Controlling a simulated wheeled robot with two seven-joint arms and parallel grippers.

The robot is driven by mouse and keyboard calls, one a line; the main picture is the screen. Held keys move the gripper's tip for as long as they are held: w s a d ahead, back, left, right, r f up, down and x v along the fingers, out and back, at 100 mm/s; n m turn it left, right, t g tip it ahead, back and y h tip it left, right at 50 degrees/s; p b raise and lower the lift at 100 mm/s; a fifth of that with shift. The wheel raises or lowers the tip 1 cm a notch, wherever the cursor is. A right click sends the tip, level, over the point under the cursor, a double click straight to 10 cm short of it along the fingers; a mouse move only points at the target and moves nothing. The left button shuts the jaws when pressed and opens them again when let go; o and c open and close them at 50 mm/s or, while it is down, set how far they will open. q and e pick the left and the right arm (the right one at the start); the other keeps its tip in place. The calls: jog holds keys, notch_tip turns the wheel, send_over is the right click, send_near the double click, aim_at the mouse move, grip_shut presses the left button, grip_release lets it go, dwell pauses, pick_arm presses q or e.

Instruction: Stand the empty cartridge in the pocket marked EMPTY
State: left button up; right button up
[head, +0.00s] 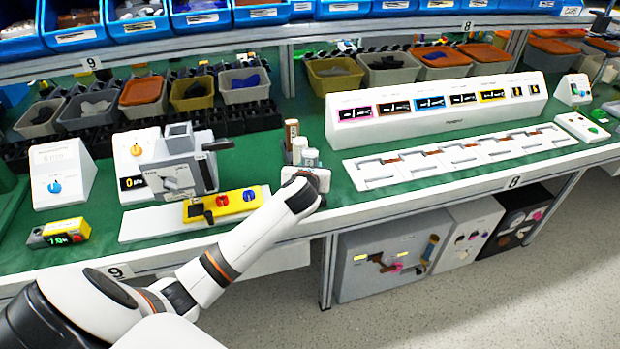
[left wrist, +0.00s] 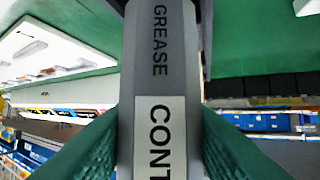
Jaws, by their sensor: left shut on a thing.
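A grey cartridge (left wrist: 158,85) printed GREASE, with a pale label beginning CONT, fills the middle of the left wrist view. My left gripper (left wrist: 160,150) is shut on it, with a green finger pad on each side. In the head view my left gripper (head: 306,172) is at the bench's front edge, beside a small group of upright cylinders. One cylinder is brown (head: 291,130) and one is pale grey (head: 299,150). The wrist partly hides what is below them. I cannot read a pocket marked EMPTY or tell whether the held cartridge touches anything. My right gripper is not in view.
A white device with a grey clamp (head: 180,175) and a yellow control box (head: 223,205) stand left of the gripper. A long white console (head: 435,108) and a white slotted panel (head: 455,160) lie to the right. Bins (head: 335,75) line the back. Green bench (head: 260,160) shows between.

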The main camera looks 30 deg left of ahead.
pick_arm(q)
jog(key=shift+f, duration=1.45)
jog(key=o, duration=1.1)
jog(key=shift+f, duration=0.15)
jog(key=shift+s+d+r, duration=0.1)
jog(key=shift+s+r, duration=0.05)
jog(key=shift+r, duration=0.05)
jog(key=v, duration=1.1)
jog(key=shift+s+r+p, duration=0.25)
jog(key=shift+s+p, duration=0.05)
jog(key=shift+d+f, duration=0.1)
jog(key=shift+d, duration=0.1)
